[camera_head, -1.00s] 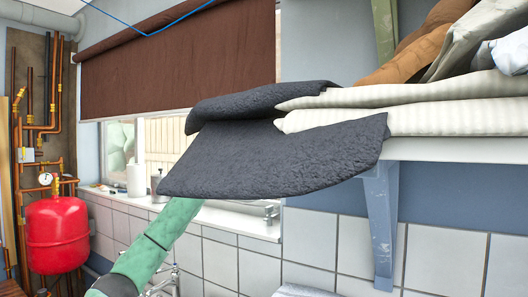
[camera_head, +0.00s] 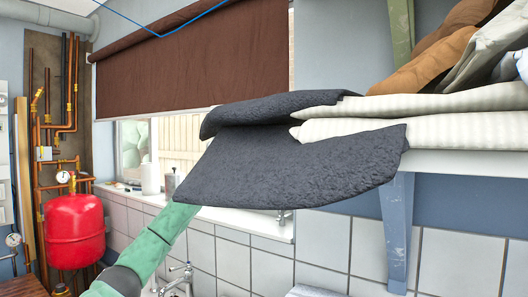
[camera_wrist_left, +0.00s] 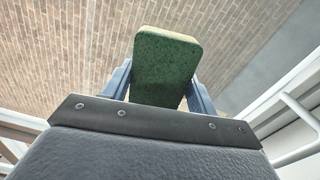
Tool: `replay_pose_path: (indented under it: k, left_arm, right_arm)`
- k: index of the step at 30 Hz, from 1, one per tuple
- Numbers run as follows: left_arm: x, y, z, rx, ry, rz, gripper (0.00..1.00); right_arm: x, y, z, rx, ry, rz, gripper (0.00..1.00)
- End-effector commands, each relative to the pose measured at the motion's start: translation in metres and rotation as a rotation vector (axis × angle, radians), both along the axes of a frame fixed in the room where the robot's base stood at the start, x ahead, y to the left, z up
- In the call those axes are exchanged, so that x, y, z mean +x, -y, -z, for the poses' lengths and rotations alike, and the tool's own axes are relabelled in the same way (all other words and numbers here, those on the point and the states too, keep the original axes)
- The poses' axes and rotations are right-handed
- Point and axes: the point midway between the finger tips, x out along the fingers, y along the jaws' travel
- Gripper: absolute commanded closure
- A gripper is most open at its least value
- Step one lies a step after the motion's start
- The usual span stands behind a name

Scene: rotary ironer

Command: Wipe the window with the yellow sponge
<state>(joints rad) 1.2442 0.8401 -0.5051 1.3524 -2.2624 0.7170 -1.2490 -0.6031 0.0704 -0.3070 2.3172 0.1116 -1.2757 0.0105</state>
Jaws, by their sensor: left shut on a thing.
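The window (camera_head: 180,132) shows in the head view as a strip below a brown blind, partly hidden by a dark cloth. My left arm reaches up towards it, and its gripper is hidden behind that cloth. Beyond the sponge are a brick wall and white frame parts (camera_wrist_left: 285,100). I cannot tell whether the sponge touches glass. My right gripper is not in view.
The dark cloth (camera_head: 290,165) hangs off a shelf (camera_head: 460,162) beside folded cream cloths (camera_head: 430,130). A blue bracket (camera_head: 397,230) supports the shelf. A red tank (camera_head: 74,230) and copper pipes stand at left. Bottles (camera_head: 150,178) stand on the sill, with a tap (camera_head: 180,272) below.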

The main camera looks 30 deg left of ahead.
Motion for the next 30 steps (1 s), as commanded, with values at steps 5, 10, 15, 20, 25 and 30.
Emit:
replay_pose_path:
  k: [5, 10, 15, 20, 25, 30]
  left_arm:
    - [0.001, -0.008, -0.001, 0.000, -0.001, -0.001, 0.60]
    - [0.003, -0.021, -0.001, 0.000, -0.001, -0.002, 0.60]
    - [0.005, -0.032, -0.001, 0.000, -0.002, -0.001, 0.60]
    - [0.006, -0.039, 0.000, 0.000, -0.001, -0.001, 0.60]
    - [0.006, -0.040, 0.001, 0.000, -0.001, -0.001, 0.60]
    - [0.003, -0.040, 0.002, 0.001, -0.001, -0.002, 0.60]
  right_arm:
    - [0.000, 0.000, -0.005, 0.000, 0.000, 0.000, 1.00]
    - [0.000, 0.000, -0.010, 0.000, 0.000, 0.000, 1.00]
    - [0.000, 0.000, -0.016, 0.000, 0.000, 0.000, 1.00]
    - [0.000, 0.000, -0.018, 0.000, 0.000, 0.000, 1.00]
    - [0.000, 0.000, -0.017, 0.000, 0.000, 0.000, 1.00]
    - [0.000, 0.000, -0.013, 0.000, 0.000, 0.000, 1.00]
